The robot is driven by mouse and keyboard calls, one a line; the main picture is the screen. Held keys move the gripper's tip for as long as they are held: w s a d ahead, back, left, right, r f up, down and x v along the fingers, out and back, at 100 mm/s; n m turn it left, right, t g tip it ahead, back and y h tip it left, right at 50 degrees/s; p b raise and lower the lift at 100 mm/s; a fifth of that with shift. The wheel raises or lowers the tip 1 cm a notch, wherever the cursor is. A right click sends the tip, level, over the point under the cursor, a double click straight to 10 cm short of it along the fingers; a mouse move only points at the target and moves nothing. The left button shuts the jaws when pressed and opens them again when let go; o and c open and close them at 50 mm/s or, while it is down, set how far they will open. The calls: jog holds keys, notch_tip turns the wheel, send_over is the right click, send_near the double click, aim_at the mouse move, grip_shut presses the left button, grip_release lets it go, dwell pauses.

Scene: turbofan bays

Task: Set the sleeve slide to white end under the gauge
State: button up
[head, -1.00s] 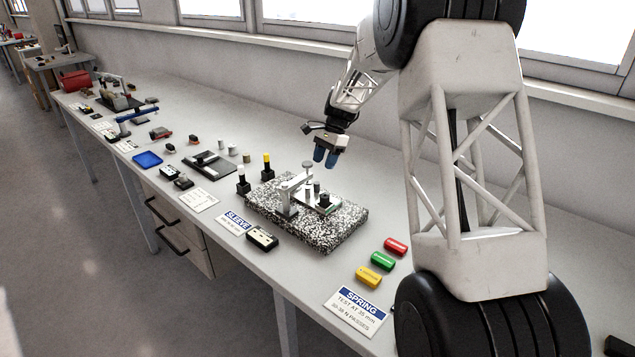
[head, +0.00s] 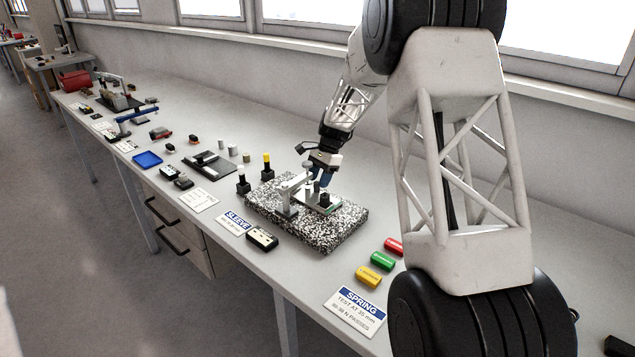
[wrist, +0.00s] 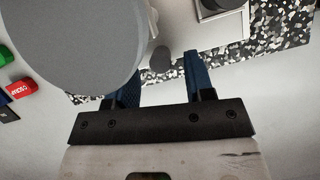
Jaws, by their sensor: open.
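My gripper (head: 325,178) is open, with blue fingers pointing down over the back of the speckled granite block (head: 335,236). On the block stands the silver gauge stand (head: 287,196), its arm reaching right. The slide (head: 331,210), a flat plate with short posts on it, lies under and beside that arm. Which of its ends is white I cannot tell. In the wrist view a large grey disc (wrist: 75,40) hides part of the left finger. A small dark knob (wrist: 160,60) shows between the fingers; whether they touch it I cannot tell.
A SLEEVE card (head: 237,222) and a black box (head: 262,238) lie in front of the block. Two dark posts with white (head: 241,172) and yellow (head: 267,159) tops stand left. Red, green and yellow cylinders (head: 382,261) lie right. Bench behind the block is clear.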

jog(key=shift+s+a+f, duration=0.2)
jog(key=shift+a+f, duration=0.05)
jog(key=shift+f, duration=0.4)
grip_shut()
